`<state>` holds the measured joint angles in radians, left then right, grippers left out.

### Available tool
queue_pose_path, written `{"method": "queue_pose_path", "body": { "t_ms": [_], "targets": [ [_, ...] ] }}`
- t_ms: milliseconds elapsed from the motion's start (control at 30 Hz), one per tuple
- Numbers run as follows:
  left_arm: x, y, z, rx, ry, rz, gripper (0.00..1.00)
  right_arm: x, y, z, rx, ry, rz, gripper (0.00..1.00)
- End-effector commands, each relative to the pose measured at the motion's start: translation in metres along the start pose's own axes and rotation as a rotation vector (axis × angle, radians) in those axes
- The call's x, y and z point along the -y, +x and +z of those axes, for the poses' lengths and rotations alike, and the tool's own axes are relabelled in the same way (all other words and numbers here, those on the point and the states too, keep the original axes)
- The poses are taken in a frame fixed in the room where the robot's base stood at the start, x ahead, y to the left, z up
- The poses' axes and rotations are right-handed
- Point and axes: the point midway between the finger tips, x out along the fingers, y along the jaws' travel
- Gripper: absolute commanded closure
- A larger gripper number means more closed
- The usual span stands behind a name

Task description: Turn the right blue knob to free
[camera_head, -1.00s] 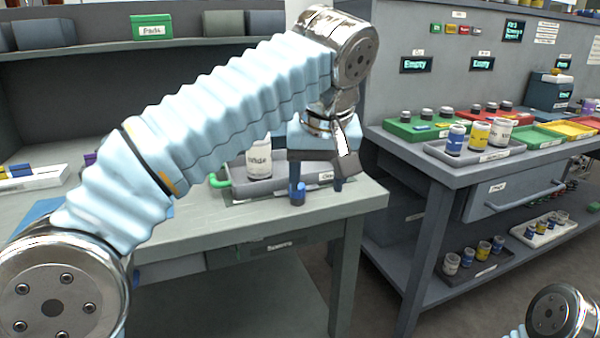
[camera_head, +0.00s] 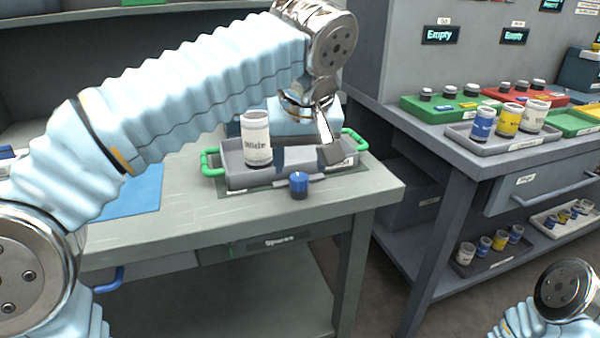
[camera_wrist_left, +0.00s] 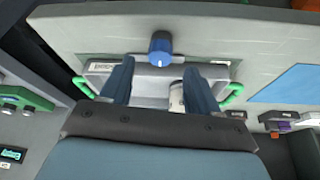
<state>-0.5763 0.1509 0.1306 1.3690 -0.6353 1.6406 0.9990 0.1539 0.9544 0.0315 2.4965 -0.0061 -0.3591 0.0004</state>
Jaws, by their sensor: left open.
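A blue knob (camera_head: 299,186) with a small white mark on its top sits at the front edge of the grey tray on the bench. It also shows in the left wrist view (camera_wrist_left: 160,46), beyond and between my fingertips. My left gripper (camera_head: 301,158) is over the tray, just behind the knob in the head view, apart from it and empty. In the left wrist view its two dark blue fingers (camera_wrist_left: 158,80) are spread wide. I cannot read the knob's setting. Only this one blue knob is visible. My right gripper is out of view.
The grey tray (camera_head: 236,178) with green handles holds a white "Wide" jar (camera_head: 257,140), close to my left gripper. A blue mat (camera_head: 130,190) lies to the left. A side bench at right carries a grey tray (camera_head: 463,132) of jars. The bench front around the knob is clear.

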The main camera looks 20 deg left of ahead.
Motion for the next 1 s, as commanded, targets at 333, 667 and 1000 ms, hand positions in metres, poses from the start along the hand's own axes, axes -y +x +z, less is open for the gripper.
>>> {"method": "queue_pose_path", "body": {
  "t_ms": [333,667,1000],
  "targets": [
    [0.000,0.038,0.000,0.000,0.000,0.001,0.39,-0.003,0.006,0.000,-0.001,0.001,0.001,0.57],
    [0.000,0.038,0.000,0.000,0.000,0.001,0.51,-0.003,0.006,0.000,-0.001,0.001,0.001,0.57],
    [0.000,0.038,0.000,0.000,0.001,0.001,0.95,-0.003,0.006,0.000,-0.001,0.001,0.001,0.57]
  ]
}}
